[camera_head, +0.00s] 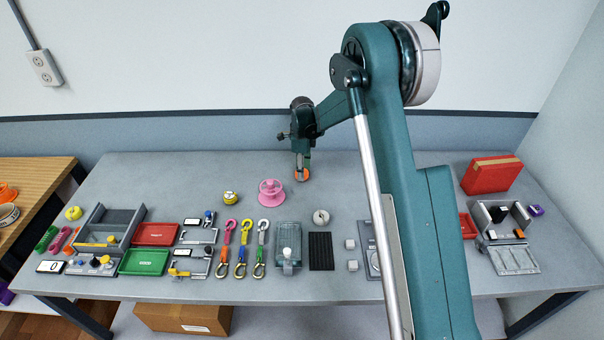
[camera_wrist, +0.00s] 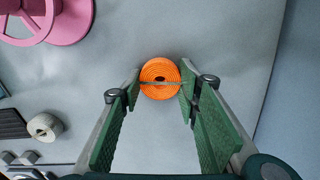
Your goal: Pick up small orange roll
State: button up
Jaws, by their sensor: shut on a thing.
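The small orange roll (camera_head: 303,175) is at the back of the grey table, right of the pink spool. Whether the roll touches the table is hard to tell.
A pink spool (camera_head: 271,192) stands just left of the roll. A yellow roll (camera_head: 230,198) is farther left. A white roll (camera_head: 321,217) lies in front. Carabiner straps (camera_head: 242,248) and trays (camera_head: 155,234) fill the front left. The table around the roll is clear.

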jog(key=shift+r, duration=0.1)
notch_tip(320, 180, up, 10)
dwell(0.6)
